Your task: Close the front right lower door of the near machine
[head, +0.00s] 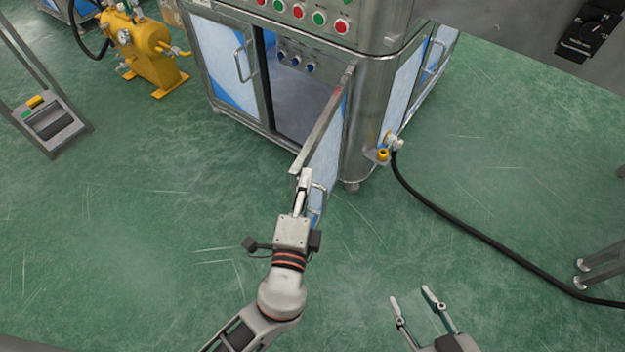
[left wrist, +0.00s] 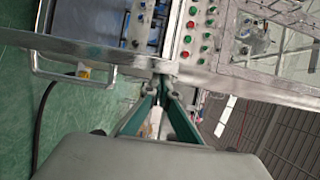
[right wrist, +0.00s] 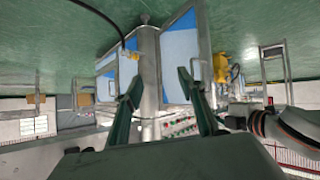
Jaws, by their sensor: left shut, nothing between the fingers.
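The near machine (head: 365,100) is a steel cabinet with a row of red and green buttons. Its front right lower door (head: 328,150) stands wide open, swung out toward me from its hinge at the right corner. The door's handle (head: 319,198) is on its outer, right-hand face. My left gripper (head: 305,174) is shut and empty, with its fingertips at the door's free edge; I cannot tell whether they touch it. In the left wrist view the door (left wrist: 105,50) lies across the picture just beyond the fingertips (left wrist: 162,86). My right gripper (head: 408,296) is open and empty above the floor at lower right.
The front left door (head: 222,65) is closed. Small blue knobs (head: 296,61) show inside the open compartment. A yellow-fitted valve (head: 383,153) and black hose (head: 470,232) are at the right corner. A yellow pump (head: 145,45) stands at left. The green floor around the door is clear.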

